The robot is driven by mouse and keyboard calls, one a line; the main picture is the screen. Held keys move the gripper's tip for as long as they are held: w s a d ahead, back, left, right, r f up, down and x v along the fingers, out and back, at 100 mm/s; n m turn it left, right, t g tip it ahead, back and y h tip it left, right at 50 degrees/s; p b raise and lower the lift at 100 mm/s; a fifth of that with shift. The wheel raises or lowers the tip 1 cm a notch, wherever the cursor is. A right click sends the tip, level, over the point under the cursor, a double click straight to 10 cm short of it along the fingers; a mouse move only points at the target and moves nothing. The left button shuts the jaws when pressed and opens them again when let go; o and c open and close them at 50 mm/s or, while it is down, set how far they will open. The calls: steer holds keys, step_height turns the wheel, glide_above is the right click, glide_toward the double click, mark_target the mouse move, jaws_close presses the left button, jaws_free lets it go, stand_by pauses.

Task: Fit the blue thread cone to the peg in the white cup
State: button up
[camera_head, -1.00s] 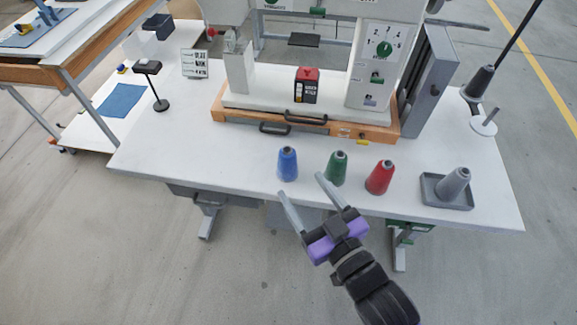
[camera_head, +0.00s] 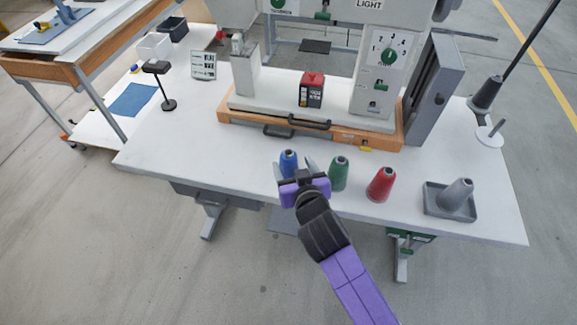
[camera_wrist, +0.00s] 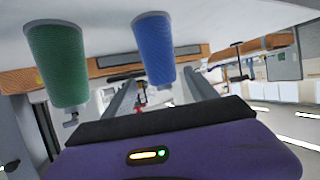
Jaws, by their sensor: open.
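The blue thread cone (camera_head: 288,160) stands upright near the front edge of the white table. It also shows in the wrist view (camera_wrist: 153,48), where the picture is upside down. My gripper (camera_head: 294,165) is open, with one finger to each side of the cone in the head view. The jaws hide the cone's lower part there. I cannot tell whether a finger touches it. The white cup (camera_head: 484,136), a shallow round dish, sits at the table's right end with a thin grey peg (camera_head: 497,128) standing in it.
A green cone (camera_head: 339,173) stands close right of my gripper, then a red cone (camera_head: 381,184). A grey cone (camera_head: 457,194) sits in a grey tray (camera_head: 434,208). The press with its orange base (camera_head: 370,138) stands behind. A dark cone (camera_head: 486,94) is beside the cup.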

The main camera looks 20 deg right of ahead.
steer(key=shift+p+x, duration=0.35)
steer(key=shift+x, duration=2)
steer(key=shift+a, duration=0.1)
steer(key=shift+c, duration=0.5)
jaws_close()
